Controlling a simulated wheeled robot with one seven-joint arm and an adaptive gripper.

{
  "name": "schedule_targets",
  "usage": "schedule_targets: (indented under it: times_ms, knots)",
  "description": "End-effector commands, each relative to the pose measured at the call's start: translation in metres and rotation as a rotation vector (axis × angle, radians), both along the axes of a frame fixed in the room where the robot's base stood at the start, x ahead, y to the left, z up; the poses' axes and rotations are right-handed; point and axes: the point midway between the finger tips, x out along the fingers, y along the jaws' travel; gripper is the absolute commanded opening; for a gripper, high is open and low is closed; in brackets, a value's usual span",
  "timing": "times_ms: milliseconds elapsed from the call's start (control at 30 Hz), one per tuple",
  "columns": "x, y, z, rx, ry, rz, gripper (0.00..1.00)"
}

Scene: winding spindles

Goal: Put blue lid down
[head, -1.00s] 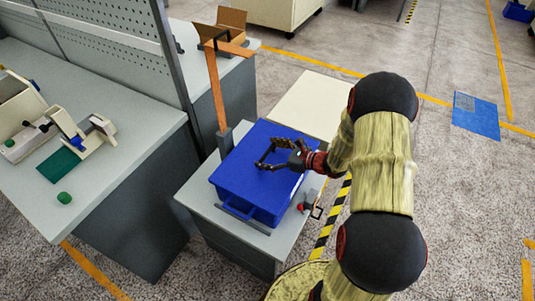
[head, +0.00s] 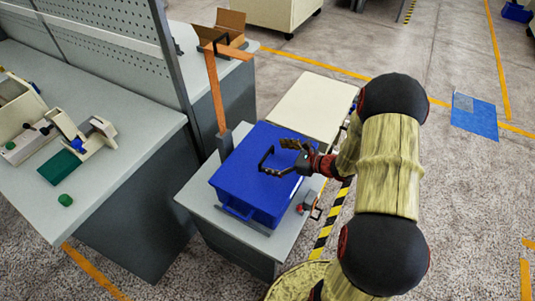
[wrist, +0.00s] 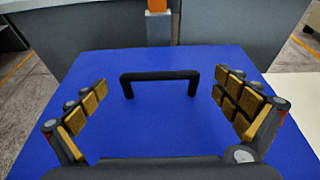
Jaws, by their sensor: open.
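The blue lid (head: 254,160) lies flat on the blue bin (head: 236,205), which stands on a grey worktop; lid and bin are the same colour. The lid's black handle (head: 267,160) stands up near its middle and shows clearly in the wrist view (wrist: 160,76). My gripper (head: 291,153) is open and empty, just right of the handle and above the lid. In the wrist view its fingers are spread to either side, with the handle ahead between them and apart from both. Whether the lid's edge is fully seated cannot be told.
An orange upright post (head: 215,95) stands behind the bin. A small device with a red knob (head: 304,206) sits on the worktop (head: 200,208) beside the bin. A cream-topped surface (head: 315,105) lies beyond. A bench with tools (head: 110,160) is at left.

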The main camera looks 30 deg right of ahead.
Motion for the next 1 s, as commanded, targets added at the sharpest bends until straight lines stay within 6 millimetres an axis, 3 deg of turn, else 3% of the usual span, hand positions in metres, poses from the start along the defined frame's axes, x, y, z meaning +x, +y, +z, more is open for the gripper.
schedule_targets:
  times_ms: [300, 600, 667, 800, 867, 1000]
  knots:
    - [-0.050, -0.035, 0.025, 0.000, -0.001, -0.003, 1.00]
    - [-0.070, -0.042, 0.036, -0.016, -0.004, 0.024, 1.00]
    - [-0.069, -0.031, 0.046, -0.049, -0.012, 0.076, 1.00]
    - [-0.075, 0.024, 0.091, -0.231, -0.054, 0.335, 1.00]
    - [-0.085, 0.054, 0.113, -0.346, -0.081, 0.487, 1.00]
    - [-0.124, 0.112, 0.157, -0.641, -0.162, 0.841, 1.00]
